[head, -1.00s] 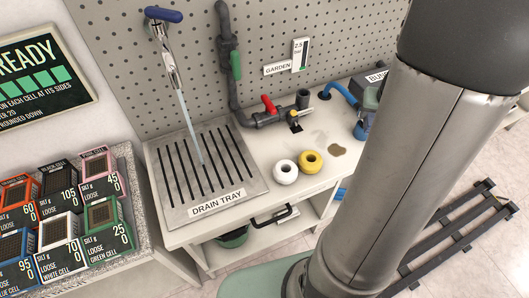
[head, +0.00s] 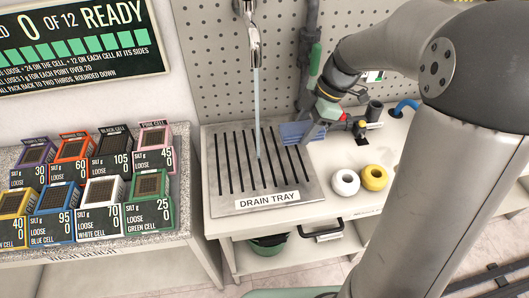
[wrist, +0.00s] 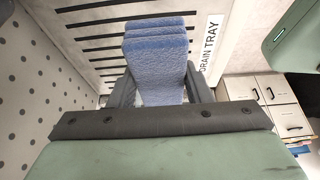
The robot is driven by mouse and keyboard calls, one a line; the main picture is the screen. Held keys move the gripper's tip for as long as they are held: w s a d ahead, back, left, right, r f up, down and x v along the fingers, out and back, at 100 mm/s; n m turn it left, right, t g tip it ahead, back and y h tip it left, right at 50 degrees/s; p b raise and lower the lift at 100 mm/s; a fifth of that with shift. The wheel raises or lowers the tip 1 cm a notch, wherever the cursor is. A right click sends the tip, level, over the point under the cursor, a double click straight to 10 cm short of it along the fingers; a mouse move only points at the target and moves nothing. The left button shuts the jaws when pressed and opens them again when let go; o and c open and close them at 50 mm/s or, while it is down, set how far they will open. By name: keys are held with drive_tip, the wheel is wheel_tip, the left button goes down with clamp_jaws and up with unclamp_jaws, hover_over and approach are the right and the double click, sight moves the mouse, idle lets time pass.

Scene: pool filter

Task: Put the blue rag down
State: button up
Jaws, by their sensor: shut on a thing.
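The blue rag (head: 299,131) is a folded, textured cloth. In the wrist view the rag (wrist: 158,60) sits between the two dark fingers of my gripper (wrist: 160,88), which is shut on it. In the head view my gripper (head: 314,130) holds the rag at the right back part of the slotted drain tray (head: 225,203). I cannot tell whether the rag touches the tray. The tray's slots also show behind the rag in the wrist view (wrist: 100,50).
Water runs from a tap (head: 252,40) onto the tray. A white ring (head: 345,182) and a yellow ring (head: 374,178) lie on the counter right of the tray. Several silt cells stand on the left bench (head: 110,248). Pipes (head: 313,60) rise behind my gripper.

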sight(289, 124)
drive_tip(key=a, duration=0.1)
drive_tip(key=a+f, duration=0.1)
drive_tip(key=a, duration=0.1)
drive_tip(key=w+a+f, duration=0.1)
drive_tip(key=shift+a, duration=0.3)
drive_tip(key=a+f, duration=0.1)
drive_tip(key=f, duration=0.1)
drive_tip(key=w+a+f, duration=0.1)
drive_tip(key=a, duration=0.1)
drive_tip(key=a+f, duration=0.1)
drive_tip(key=f, duration=0.1)
drive_tip(key=shift+w+a+f, duration=0.25)
drive_tip(key=shift+a+f, duration=0.1)
drive_tip(key=shift+a, duration=0.05)
drive_tip(key=shift+w+a+f, duration=0.1)
drive_tip(key=shift+a+f, duration=0.05)
drive_tip(key=shift+f, duration=0.75)
drive_tip(key=shift+a+f, duration=0.1)
drive_tip(key=shift+f, duration=0.8)
drive_tip(key=shift+f, duration=0.1)
drive_tip(key=shift+f+b, duration=0.15)
drive_tip(key=shift+b, duration=0.15)
drive_tip(key=o, duration=1)
